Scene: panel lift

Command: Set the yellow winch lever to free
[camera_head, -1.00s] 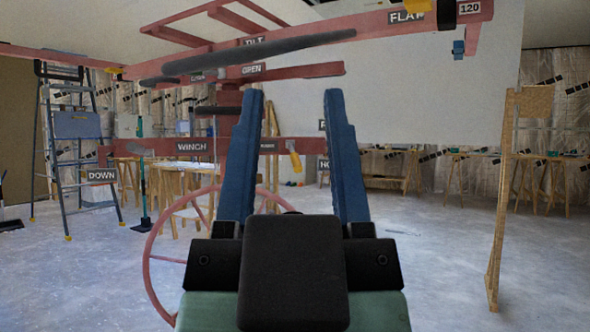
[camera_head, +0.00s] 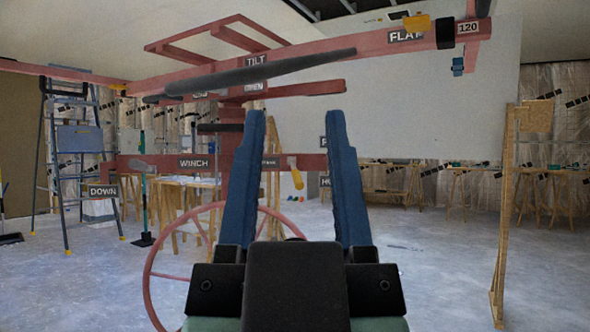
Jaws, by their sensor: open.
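The yellow winch lever (camera_head: 297,178) hangs from the red lower bar of the panel lift (camera_head: 160,162), seen between my fingers and tilted a little. The bar bears a WINCH label (camera_head: 194,163) to the left, and other labels partly hidden behind my fingers. My gripper (camera_head: 293,115) is open and empty, its two blue fingers pointing forward and up. The lever is beyond the fingers and I see no contact. The red handwheel (camera_head: 150,275) is below, partly hidden by my gripper.
A long dark handle (camera_head: 260,72) crosses above my fingers under the TILT label. A white panel (camera_head: 400,110) stands behind. A wooden post frame (camera_head: 502,220) is at right, a stepladder (camera_head: 75,160) at left.

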